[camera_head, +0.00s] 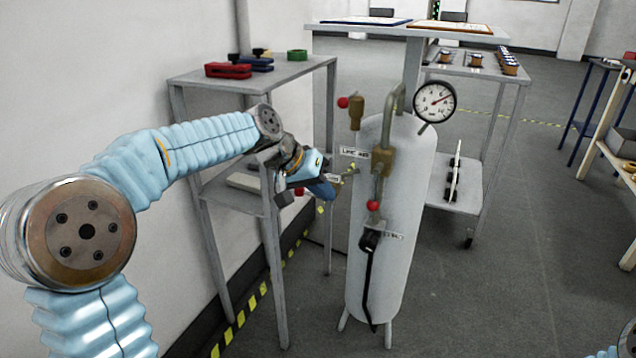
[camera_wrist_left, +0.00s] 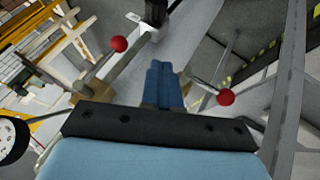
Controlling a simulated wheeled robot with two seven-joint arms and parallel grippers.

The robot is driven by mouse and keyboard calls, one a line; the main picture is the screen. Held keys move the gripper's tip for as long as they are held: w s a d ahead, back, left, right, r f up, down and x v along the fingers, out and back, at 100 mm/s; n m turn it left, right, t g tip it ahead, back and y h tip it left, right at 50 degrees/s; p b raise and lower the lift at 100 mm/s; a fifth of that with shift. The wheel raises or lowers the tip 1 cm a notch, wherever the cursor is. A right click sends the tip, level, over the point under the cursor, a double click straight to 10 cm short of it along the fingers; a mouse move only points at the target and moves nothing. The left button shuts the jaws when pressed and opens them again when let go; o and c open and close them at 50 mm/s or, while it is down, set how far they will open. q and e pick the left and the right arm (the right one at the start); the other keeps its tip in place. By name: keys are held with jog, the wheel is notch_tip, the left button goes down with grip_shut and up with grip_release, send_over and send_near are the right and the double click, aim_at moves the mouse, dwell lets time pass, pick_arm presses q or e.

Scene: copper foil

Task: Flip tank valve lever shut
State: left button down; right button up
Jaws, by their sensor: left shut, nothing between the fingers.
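The tall white tank (camera_head: 402,240) stands upright on the floor, with brass valve fittings (camera_head: 382,160) and a pressure gauge (camera_head: 434,101). Red-knobbed levers show at its upper left (camera_head: 343,102), on its front (camera_head: 373,205) and low left beside my gripper (camera_head: 299,191). My left gripper (camera_head: 326,189) is shut and empty, just left of the tank. In the left wrist view its blue fingers (camera_wrist_left: 165,85) lie together between two red knobs, left (camera_wrist_left: 119,44) and right (camera_wrist_left: 226,97). Contact with a lever cannot be told. My right gripper is out of view.
A grey shelf stand (camera_head: 255,75) with red, blue and green items is behind my left arm. A black hose (camera_head: 368,285) hangs down the tank front. A grey table (camera_head: 480,70) stands behind the tank.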

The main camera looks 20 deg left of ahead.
aim_at(374, 190)
pick_arm(q)
jog(key=w+d+f, duration=0.2)
jog(key=d, duration=0.4)
jog(key=shift+w+f+p, duration=0.3)
jog(key=shift+w+f, duration=0.05)
jog(key=shift+w, duration=0.05)
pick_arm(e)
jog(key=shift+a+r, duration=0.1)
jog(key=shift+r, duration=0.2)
pick_arm(q)
jog(key=shift+f, duration=0.1)
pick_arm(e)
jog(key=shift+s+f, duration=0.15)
